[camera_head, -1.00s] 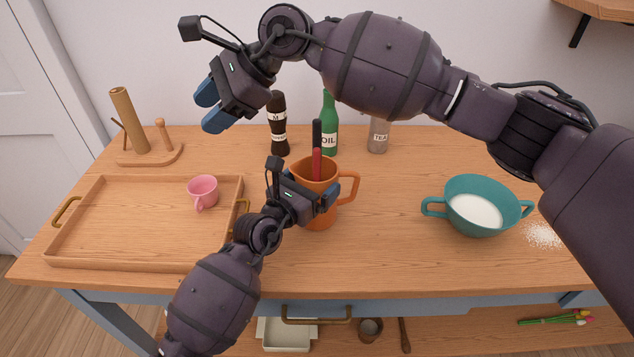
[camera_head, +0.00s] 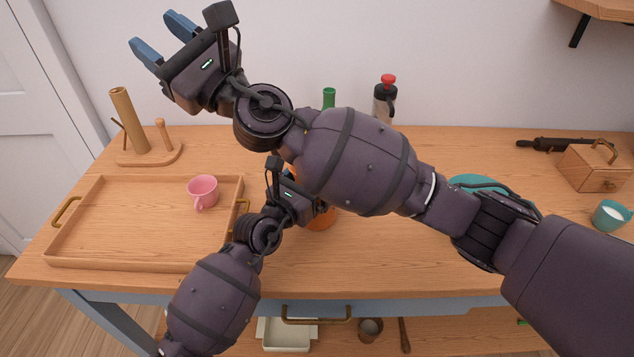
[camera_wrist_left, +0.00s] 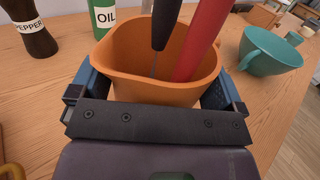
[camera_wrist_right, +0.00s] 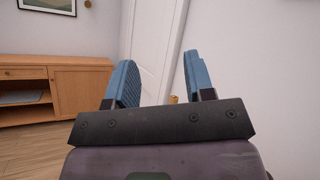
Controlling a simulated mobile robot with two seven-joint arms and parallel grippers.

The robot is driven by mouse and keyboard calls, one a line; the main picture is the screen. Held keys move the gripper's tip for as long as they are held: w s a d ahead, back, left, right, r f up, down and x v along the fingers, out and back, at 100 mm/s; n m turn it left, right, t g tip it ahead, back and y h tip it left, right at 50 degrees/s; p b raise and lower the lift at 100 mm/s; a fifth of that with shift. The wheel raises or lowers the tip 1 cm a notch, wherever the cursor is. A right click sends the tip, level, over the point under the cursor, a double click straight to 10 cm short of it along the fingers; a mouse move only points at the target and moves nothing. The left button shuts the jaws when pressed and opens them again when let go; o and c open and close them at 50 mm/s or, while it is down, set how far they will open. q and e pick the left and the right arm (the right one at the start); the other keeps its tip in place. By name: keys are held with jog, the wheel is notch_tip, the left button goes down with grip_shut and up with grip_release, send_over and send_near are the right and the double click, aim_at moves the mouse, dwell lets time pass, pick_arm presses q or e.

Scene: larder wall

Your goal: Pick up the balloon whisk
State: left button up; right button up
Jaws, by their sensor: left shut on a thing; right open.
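The balloon whisk's head is not in sight. A black handle (camera_wrist_left: 166,22) with a thin shaft and a red handle (camera_wrist_left: 204,38) stand in an orange jug (camera_wrist_left: 150,62); I cannot tell which belongs to the whisk. My left gripper (camera_wrist_left: 157,92) is shut on the jug, one finger on each side. In the head view only a bit of the jug (camera_head: 322,219) shows, and my right arm hides the handles. My right gripper (camera_head: 162,42) is open and empty, raised high at the upper left before the wall. In the right wrist view its fingers (camera_wrist_right: 160,85) hold nothing.
A wooden tray (camera_head: 110,262) with a pink cup (camera_head: 202,190) lies left of the jug. A wooden stand (camera_head: 150,157) is behind the tray. A green oil bottle (camera_wrist_left: 103,18) and pepper mill (camera_wrist_left: 36,38) stand behind the jug. A teal bowl (camera_wrist_left: 268,52) is to its right.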

jog(key=w+d+f+m+t+h, duration=0.2)
jog(key=d+m+t+h, duration=0.35)
jog(key=m+h, duration=0.25)
jog(key=w+d+f+m+t+h, duration=0.1)
jog(key=d+f+m+t+h, duration=0.1)
jog(key=d+m+t+h, duration=0.35)
jog(key=s+d+f+m+g+h, duration=0.2)
jog(key=d+f+m+g+h, duration=0.15)
jog(key=f+h, duration=0.25)
jog(key=s+d+f+m+g+h, duration=0.2)
jog(key=d+f+m+g+h, duration=0.15)
jog(key=f+h, duration=0.2)
jog(key=shift+n+g, duration=0.4)
jog(key=shift+n, duration=0.05)
jog(key=x, duration=0.7)
jog(key=a+x, duration=0.1)
jog(key=x, duration=0.3)
jog(key=shift+w+d+f, duration=0.15)
jog(key=shift+w+f, duration=0.1)
jog(key=shift+f, duration=0.1)
jog(key=shift+c, duration=0.5)
grip_shut()
